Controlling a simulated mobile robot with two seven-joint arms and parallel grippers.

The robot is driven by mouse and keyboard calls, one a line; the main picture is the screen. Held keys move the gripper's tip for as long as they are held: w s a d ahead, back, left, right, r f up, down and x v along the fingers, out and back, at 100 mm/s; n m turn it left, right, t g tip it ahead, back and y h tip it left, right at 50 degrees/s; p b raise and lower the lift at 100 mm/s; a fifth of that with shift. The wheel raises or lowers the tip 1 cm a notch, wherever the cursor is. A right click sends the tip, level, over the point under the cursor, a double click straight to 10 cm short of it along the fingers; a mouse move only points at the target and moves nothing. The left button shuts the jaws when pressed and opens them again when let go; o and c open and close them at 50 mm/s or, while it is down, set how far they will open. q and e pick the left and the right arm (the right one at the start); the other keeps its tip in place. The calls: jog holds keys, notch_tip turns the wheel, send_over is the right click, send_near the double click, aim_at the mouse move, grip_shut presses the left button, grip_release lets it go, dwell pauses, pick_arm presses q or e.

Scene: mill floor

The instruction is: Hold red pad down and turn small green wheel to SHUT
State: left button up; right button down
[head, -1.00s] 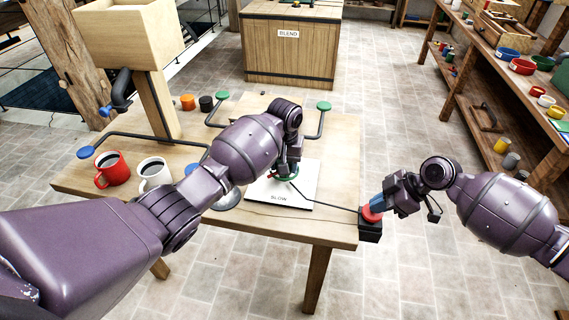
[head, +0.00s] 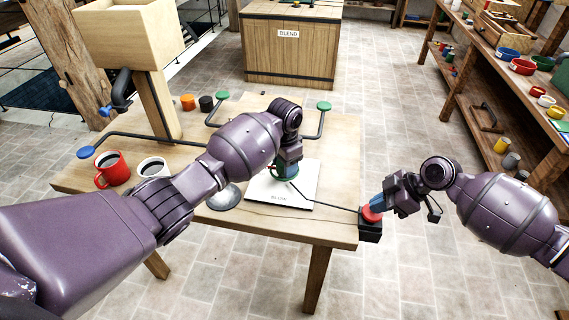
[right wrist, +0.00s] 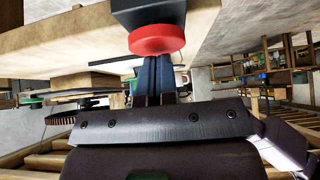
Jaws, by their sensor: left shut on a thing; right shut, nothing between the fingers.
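The red pad (head: 371,214) sits on a black box (head: 370,232) at the table's right front edge. It also shows in the right wrist view (right wrist: 157,40). My right gripper (head: 378,204) is shut and empty, its blue fingertips against the red pad. The small green wheel (head: 283,176) is on the white plate (head: 300,190), whose label looks like "BLOW" but is blurred. My left gripper (head: 286,166) is over the wheel and shut on it; the hand and arm hide most of the wheel and any SHUT mark.
A red mug (head: 112,170) and a white mug (head: 153,170) stand at the table's left. Blue-knobbed (head: 86,152) and green-knobbed bent levers (head: 323,106) lie around the table (head: 345,150). A black cable runs from the plate to the box.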

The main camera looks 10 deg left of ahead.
pick_arm(q)
jog(key=shift+m, duration=0.3)
jog(key=o, duration=0.9)
notch_tip(320, 180, up, 12)
jog(key=shift+r, duration=0.1)
dwell(0.3)
notch_tip(320, 180, up, 6)
jog(key=p, duration=0.4)
pick_arm(e)
notch_tip(320, 180, up, 7)
